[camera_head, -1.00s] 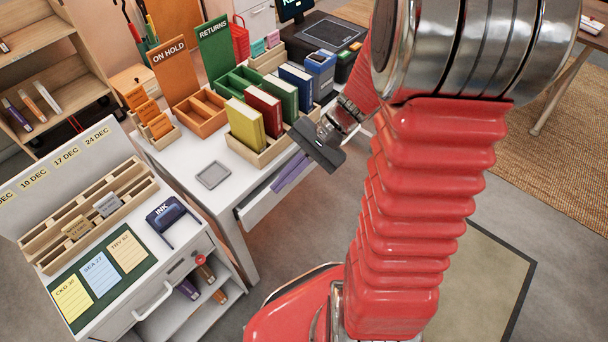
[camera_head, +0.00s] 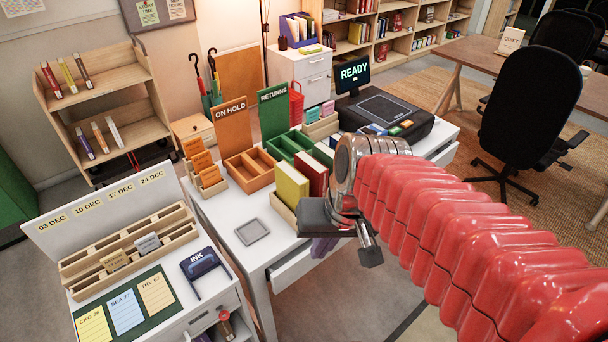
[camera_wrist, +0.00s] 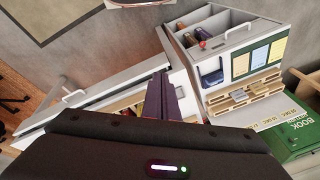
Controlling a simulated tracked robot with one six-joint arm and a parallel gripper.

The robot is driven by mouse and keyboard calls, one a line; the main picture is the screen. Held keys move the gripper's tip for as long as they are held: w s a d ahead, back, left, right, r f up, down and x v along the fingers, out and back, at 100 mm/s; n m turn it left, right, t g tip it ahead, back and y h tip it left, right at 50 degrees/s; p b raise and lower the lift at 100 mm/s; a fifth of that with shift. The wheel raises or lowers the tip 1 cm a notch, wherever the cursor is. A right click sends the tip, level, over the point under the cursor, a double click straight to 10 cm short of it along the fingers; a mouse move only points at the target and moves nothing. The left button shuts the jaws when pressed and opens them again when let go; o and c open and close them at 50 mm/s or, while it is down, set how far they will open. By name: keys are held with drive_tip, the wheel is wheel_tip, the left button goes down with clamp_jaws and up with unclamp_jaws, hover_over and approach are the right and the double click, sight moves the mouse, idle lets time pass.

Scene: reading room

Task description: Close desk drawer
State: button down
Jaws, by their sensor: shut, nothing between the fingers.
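The white desk drawer (camera_head: 292,268) stands partly open below the desk's front edge, in the body view. In the wrist view its long white front (camera_wrist: 112,92) runs across the left, with a handle on it, and small coloured things show behind it. My gripper (camera_head: 323,252) is shut and empty, its purple fingers pointing down at the drawer. They also show in the wrist view (camera_wrist: 160,84), close by the right end of the drawer front. I cannot tell whether they touch it. My wrist hides part of the drawer in the body view.
The white desk (camera_head: 222,208) carries a grey tray (camera_head: 252,231), an orange ON HOLD box (camera_head: 249,172), books and a dark pad (camera_head: 385,112). A white card cabinet (camera_head: 215,290) stands close at left. A black chair (camera_head: 530,100) is at right.

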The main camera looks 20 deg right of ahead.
drive_tip(key=r+n+t, duration=0.1)
drive_tip(key=r, duration=0.1)
drive_tip(key=s+r+n+t+h, duration=0.1)
drive_tip(key=r, duration=0.1)
drive_tip(key=shift+s+a+r+t, duration=0.1)
drive_tip(key=shift+r+t, duration=0.2)
drive_tip(key=shift+t, duration=0.1)
